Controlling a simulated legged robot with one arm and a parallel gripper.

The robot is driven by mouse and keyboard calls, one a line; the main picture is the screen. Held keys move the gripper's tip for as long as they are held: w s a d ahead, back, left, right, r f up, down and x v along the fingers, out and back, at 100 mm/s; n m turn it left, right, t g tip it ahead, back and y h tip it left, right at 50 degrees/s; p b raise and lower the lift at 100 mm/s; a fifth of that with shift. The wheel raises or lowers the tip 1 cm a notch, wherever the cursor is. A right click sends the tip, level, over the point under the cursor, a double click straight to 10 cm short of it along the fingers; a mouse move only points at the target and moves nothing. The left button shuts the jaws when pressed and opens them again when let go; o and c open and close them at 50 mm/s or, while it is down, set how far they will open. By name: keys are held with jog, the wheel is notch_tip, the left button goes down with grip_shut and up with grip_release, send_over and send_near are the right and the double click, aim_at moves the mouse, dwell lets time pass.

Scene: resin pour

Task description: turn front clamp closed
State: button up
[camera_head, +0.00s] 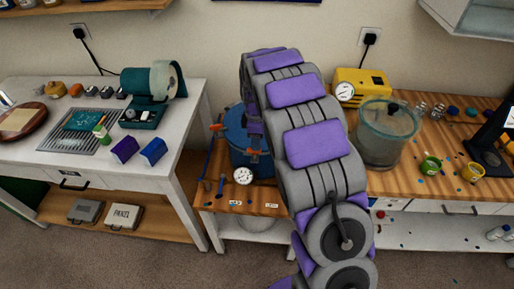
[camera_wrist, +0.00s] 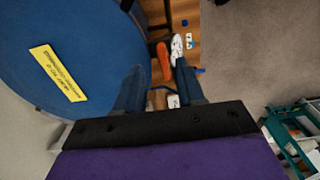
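The blue pressure pot (camera_head: 237,135) stands on the low wooden bench, partly hidden behind my arm. An orange clamp handle (camera_head: 254,152) shows on its front side, and another orange handle (camera_head: 217,127) is at its left. In the wrist view the blue pot (camera_wrist: 60,45) fills the left side, with a yellow label on it. My gripper (camera_wrist: 158,83) points past the pot's edge, its two dark fingers apart. An orange handle (camera_wrist: 163,62) shows in the gap just beyond the fingertips; contact cannot be told. In the head view my arm mostly hides the gripper.
A round gauge (camera_head: 243,176) is in front of the pot. A yellow pump (camera_head: 361,88) and a clear chamber (camera_head: 387,135) stand to the right on the wooden counter. A white table (camera_head: 30,162) with tools is at the left.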

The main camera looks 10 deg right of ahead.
aim_at(252, 152)
jog(key=a+f, duration=0.1)
jog(key=f, duration=0.2)
jog(key=shift+a+f+b, duration=0.15)
jog(key=shift+a+b, duration=0.15)
jog(key=shift+a, duration=0.1)
jog(key=shift+d, duration=0.85)
jog(key=shift+c, duration=0.4)
jog(key=shift+a, duration=0.65)
grip_shut()
jog(key=shift+d, duration=0.1)
